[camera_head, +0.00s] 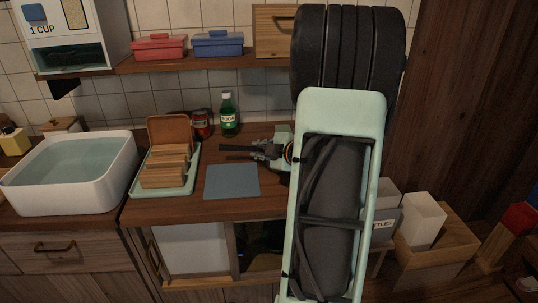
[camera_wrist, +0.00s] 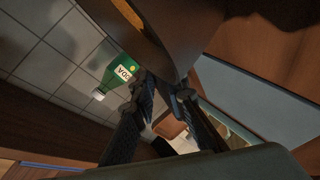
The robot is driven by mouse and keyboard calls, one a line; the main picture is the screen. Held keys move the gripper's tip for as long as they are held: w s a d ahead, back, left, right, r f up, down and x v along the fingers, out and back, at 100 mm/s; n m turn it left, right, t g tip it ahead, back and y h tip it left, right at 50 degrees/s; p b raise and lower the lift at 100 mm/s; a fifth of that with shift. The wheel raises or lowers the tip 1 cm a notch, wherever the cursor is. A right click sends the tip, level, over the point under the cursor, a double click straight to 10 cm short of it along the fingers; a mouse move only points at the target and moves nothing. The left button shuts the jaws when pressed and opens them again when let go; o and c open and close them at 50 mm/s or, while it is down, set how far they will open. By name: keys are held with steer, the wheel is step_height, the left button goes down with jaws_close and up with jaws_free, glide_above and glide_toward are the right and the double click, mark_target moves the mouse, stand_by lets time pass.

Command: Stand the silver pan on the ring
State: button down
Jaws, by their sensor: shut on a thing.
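My gripper (camera_head: 224,153) reaches in from the right, above the counter near the blue-grey mat. In the wrist view its black fingers (camera_wrist: 162,90) close in on the lower edge of a large, dark, curved thing (camera_wrist: 155,45). I take this for the pan, but it is in shadow and its silver colour does not show. In the head view I cannot make out the pan, and my own arm covers much of the counter's right side. I cannot make out the ring in either view.
A blue-grey mat (camera_head: 232,181) lies flat on the counter. A tray (camera_head: 136,190) with a wooden rack is to the left, beside a white basin (camera_head: 70,194).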

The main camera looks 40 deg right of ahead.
steer(key=shift+r, duration=0.1)
steer(key=shift+r+p, duration=0.3)
steer(key=shift+r, duration=0.25)
steer(key=s+a+r+p, duration=0.4)
steer(key=s+r+p, duration=0.1)
steer(key=s+r, duration=0.6)
steer(key=shift+v, duration=1.2)
steer(key=shift+s+a+f, duration=0.15)
